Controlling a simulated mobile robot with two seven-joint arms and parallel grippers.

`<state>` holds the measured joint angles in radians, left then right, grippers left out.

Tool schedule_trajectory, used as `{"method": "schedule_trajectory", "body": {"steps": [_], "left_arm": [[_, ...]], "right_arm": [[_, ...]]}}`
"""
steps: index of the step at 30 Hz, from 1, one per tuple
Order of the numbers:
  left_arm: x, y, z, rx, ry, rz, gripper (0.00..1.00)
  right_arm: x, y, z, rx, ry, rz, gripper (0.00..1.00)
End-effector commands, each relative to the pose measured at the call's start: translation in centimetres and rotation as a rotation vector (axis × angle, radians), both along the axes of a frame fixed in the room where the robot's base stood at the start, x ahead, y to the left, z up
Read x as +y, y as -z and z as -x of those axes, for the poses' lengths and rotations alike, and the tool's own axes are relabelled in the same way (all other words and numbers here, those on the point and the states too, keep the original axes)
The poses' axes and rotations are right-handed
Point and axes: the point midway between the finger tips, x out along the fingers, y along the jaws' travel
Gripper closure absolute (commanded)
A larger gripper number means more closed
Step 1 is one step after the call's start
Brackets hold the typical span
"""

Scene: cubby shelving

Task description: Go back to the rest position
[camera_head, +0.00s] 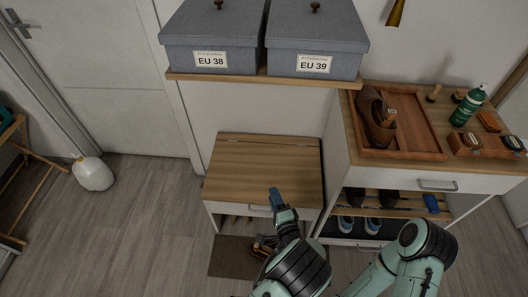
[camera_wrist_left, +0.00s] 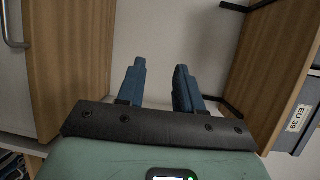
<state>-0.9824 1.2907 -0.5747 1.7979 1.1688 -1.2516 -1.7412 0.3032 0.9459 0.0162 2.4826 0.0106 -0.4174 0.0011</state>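My left gripper (camera_head: 277,198) is raised in front of the low wooden-topped bench in the head view, its blue fingertips over the bench's front edge. In the left wrist view the two blue fingers of the left gripper (camera_wrist_left: 160,78) stand apart, with only pale wall seen between them. It holds nothing. Part of an arm of mine shows at the lower right of the head view, but my right gripper is not in sight.
The bench (camera_head: 262,165) stands beside a cabinet (camera_head: 342,165) bearing a wooden tray (camera_head: 433,142) and a green bottle (camera_head: 468,105). Grey boxes EU 38 (camera_head: 210,40) and EU 39 (camera_head: 315,40) sit on a shelf above.

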Motion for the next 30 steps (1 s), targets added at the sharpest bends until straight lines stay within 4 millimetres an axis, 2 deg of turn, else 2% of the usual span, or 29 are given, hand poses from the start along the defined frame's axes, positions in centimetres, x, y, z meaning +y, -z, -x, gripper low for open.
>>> {"method": "schedule_trajectory", "body": {"steps": [5,8,11,14,17,18,20,21,24,27,30], "left_arm": [[0.0,0.0,0.0,0.001,0.000,0.000,0.65],[0.9,0.7,0.0,0.022,-0.006,0.024,0.65],[3.6,3.0,0.4,0.099,-0.027,0.119,0.65],[7.9,7.1,2.3,0.238,-0.086,0.316,0.65],[11.7,11.3,6.5,0.400,-0.205,0.584,0.65],[12.8,12.5,8.5,0.458,-0.266,0.696,0.65],[14.0,13.9,11.9,0.542,-0.372,0.862,0.65],[14.5,14.5,14.3,0.593,-0.451,0.972,0.65],[14.8,14.5,20.1,0.705,-0.669,1.230,0.65],[14.1,13.0,25.0,0.793,-0.884,1.443,0.65],[13.2,11.0,28.4,0.854,-1.063,1.589,0.65]], "right_arm": [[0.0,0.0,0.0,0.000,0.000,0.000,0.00],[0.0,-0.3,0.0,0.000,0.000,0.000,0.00],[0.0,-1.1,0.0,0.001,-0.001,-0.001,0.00],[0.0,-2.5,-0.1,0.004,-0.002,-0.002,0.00],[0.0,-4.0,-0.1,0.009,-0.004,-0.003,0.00],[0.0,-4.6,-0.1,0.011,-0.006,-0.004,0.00],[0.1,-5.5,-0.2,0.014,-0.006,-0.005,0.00],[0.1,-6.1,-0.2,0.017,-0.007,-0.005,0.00],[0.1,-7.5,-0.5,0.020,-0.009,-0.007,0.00],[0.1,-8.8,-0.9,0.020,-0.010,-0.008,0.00],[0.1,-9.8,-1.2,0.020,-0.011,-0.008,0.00]]}}
